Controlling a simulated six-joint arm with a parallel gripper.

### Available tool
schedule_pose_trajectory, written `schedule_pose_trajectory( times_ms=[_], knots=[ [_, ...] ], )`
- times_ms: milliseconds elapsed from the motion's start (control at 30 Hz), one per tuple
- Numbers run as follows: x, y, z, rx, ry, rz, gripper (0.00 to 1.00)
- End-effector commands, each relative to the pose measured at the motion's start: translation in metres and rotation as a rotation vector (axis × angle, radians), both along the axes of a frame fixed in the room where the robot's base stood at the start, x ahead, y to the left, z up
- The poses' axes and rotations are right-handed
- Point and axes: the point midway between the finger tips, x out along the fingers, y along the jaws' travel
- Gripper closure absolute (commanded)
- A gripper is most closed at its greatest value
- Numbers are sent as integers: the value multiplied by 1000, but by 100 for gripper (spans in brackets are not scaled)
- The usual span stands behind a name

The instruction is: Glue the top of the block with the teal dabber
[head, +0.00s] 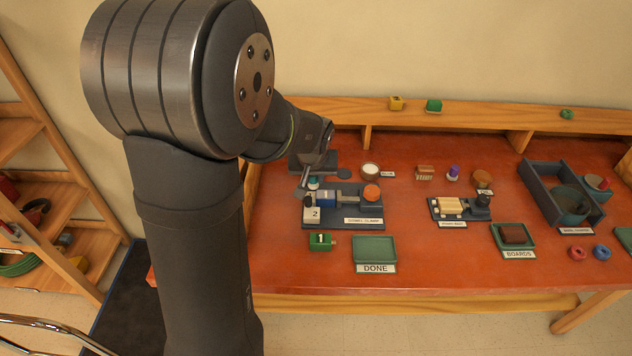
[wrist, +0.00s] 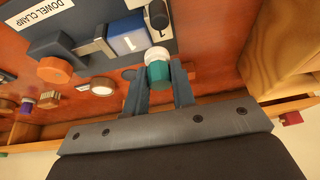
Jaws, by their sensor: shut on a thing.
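My gripper (wrist: 160,78) is shut on the teal dabber (wrist: 158,76), which has a white end pointing away from my palm. The dabber also shows in the head view (head: 313,183), partly hidden by my gripper (head: 305,184). A blue block (wrist: 128,42) sits in the grey dowel clamp (wrist: 72,48); the block (head: 326,198) and clamp (head: 362,208) also show in the head view. The dabber's white end is beside the blue block's edge in the wrist view; I cannot tell whether they touch.
A brush (head: 425,172), a purple-capped bottle (head: 453,172) and a second fixture (head: 460,207) are to the right.

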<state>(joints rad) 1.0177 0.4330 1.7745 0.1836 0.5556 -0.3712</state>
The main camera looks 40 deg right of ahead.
Motion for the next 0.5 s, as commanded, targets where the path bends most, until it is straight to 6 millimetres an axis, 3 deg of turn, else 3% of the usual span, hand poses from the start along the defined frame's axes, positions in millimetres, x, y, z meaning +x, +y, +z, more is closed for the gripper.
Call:
schedule_pose_trajectory(
  times_ms=[500],
  knots=[
    [0,-1,47,-3,-1,1,98]
  ],
)
